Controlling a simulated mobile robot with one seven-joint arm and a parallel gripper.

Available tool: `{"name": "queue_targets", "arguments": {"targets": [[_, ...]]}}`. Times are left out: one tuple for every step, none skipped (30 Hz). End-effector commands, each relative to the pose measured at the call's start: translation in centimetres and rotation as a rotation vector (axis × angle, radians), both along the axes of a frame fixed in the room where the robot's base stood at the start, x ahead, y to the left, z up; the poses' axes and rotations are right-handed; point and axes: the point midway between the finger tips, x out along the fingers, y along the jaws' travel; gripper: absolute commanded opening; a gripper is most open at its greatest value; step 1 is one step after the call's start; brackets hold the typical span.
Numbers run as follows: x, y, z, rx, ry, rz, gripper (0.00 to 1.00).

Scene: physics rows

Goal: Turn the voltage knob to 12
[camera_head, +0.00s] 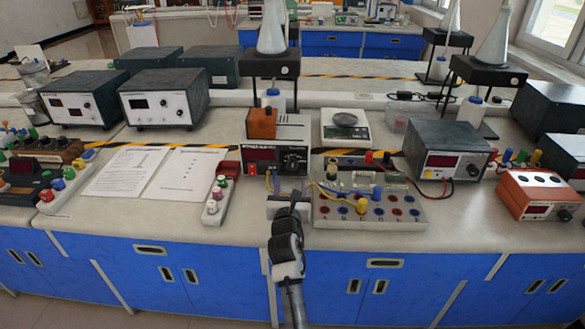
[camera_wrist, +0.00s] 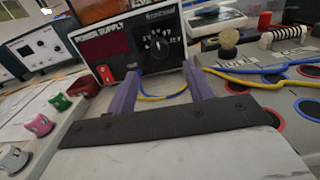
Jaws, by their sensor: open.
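The power supply (camera_head: 267,155) is a small box on the bench with a red display and a dark panel. It also shows in the wrist view (camera_wrist: 108,72), labelled "POWER SUPPLY", with a lit red switch (camera_wrist: 104,75). Its black round knob (camera_wrist: 157,45) is on the right of the front, inside a ring of white marks; it also shows in the head view (camera_head: 294,160). The marks are too small to read. My gripper (camera_wrist: 162,68) is open and empty, its purple fingers reaching toward the panel. The knob lies ahead between the fingertips, apparently untouched.
A terminal board (camera_head: 368,207) with coloured sockets and yellow and blue wires stands close right of my gripper. A small block with knobs (camera_head: 218,203) and open papers (camera_head: 150,174) lie to the left. A white scale (camera_head: 345,130) stands behind.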

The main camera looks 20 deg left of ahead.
Motion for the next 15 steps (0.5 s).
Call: {"name": "queue_targets", "arguments": {"targets": [[1.1,0.4,0.3,-0.002,-0.002,0.001,0.52],[1.7,0.6,0.3,-0.002,-0.003,0.002,0.52],[2.5,0.8,0.3,-0.001,-0.003,0.002,0.52],[3.0,1.0,0.3,-0.001,-0.001,0.002,0.52],[3.6,1.2,0.3,-0.001,-0.001,0.002,0.52],[4.3,1.3,0.2,-0.001,-0.001,0.002,0.52],[4.8,1.5,0.2,-0.001,-0.001,0.002,0.52],[5.2,1.6,0.3,-0.001,-0.003,0.002,0.52],[5.8,1.8,0.2,0.001,-0.002,0.003,0.52],[6.2,1.9,0.2,0.001,-0.001,0.002,0.52],[6.6,2.0,0.2,0.001,-0.001,0.002,0.52],[7.0,2.1,0.1,0.001,-0.001,0.002,0.52],[7.3,2.2,0.2,0.002,-0.002,0.003,0.52],[7.5,2.3,0.1,0.002,-0.002,0.003,0.52],[7.8,2.4,0.1,0.002,0.000,0.002,0.52]]}}
